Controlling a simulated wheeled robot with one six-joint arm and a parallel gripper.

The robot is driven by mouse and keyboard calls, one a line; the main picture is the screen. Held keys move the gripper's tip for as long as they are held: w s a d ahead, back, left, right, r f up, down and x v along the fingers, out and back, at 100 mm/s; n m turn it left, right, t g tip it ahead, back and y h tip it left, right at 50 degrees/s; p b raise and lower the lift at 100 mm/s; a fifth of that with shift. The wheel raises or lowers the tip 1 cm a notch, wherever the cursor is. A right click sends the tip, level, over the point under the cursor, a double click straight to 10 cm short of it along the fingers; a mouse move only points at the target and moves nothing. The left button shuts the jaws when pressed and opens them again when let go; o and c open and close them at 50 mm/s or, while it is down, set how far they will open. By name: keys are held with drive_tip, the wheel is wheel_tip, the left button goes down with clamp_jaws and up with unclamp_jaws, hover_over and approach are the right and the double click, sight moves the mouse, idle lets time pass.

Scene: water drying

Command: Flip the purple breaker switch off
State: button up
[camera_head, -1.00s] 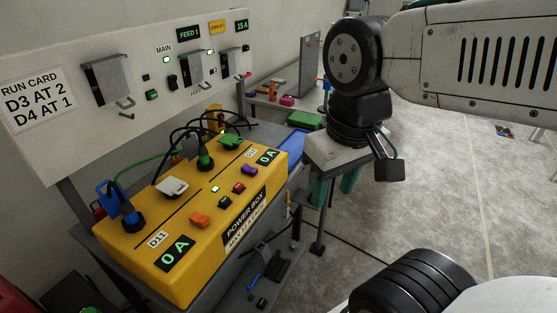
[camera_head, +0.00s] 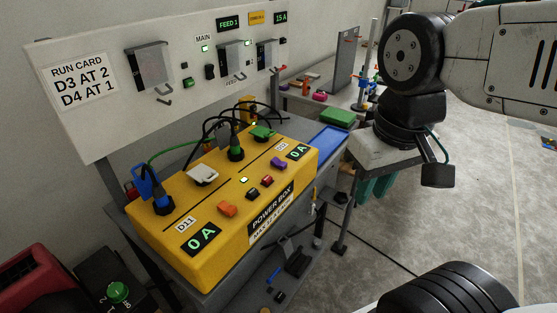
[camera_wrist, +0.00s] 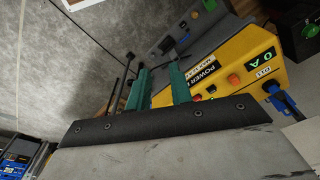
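The purple breaker switch (camera_head: 278,162) is a small rocker on the top of the yellow power box (camera_head: 187,267), at its right end near a 0 A display. A red switch (camera_head: 267,181), a dark switch and an orange switch (camera_head: 228,208) lie in a row to its left. The wrist view shows the orange switch (camera_wrist: 234,79) and the box; I cannot pick out the purple one there. My gripper (camera_head: 376,188) points down to the right of the box, clear of it, its green fingers partly hidden by my wrist. In the wrist view the fingers (camera_wrist: 158,86) are apart and empty.
Plugs and cables stand on the box, including a blue plug (camera_head: 160,204) and a green plug (camera_head: 236,153). A panel with covered switches (camera_head: 150,68) stands behind. A side table with a green block (camera_head: 337,118) is beyond. Grey floor (camera_head: 480,200) is open at right.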

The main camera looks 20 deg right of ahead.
drive_tip(key=shift+w+f, duration=0.1)
drive_tip(key=shift+f, duration=0.1)
clamp_jaws()
drive_tip(key=w+a+n, duration=0.2)
drive_tip(key=w+n, duration=2.2)
drive_tip(key=w, duration=0.7)
drive_tip(key=shift+w+a+f+n+y, duration=0.2)
drive_tip(key=shift+w+f+n+y, duration=0.05)
drive_tip(key=shift+n+y, duration=0.15)
